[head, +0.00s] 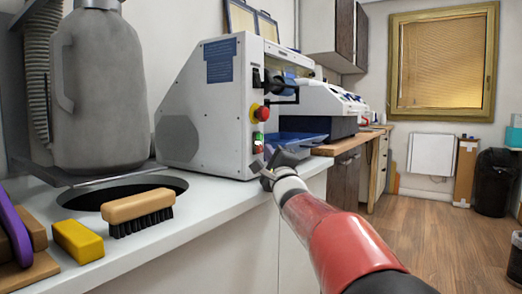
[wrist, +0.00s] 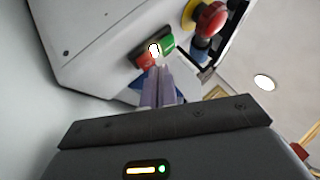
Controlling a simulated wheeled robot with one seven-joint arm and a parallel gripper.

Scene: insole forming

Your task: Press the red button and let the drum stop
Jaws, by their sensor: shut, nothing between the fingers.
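The white machine (head: 215,105) stands on the counter, with a small green button (head: 258,137) above a red button on its front edge. In the wrist view the red button (wrist: 147,61) is beside the green button (wrist: 168,46), with a bright lit spot between them. My gripper (wrist: 159,70) is shut and empty, its fingertips right at the red button and partly covering it. I cannot tell whether they touch it. In the head view my gripper (head: 266,158) is at the machine's lower front corner. I cannot make out the drum.
A red mushroom knob on a yellow base (head: 261,113) sits above the buttons; it also shows in the wrist view (wrist: 210,17). A wooden brush (head: 139,207) and a yellow block (head: 78,241) lie on the white counter (head: 200,205).

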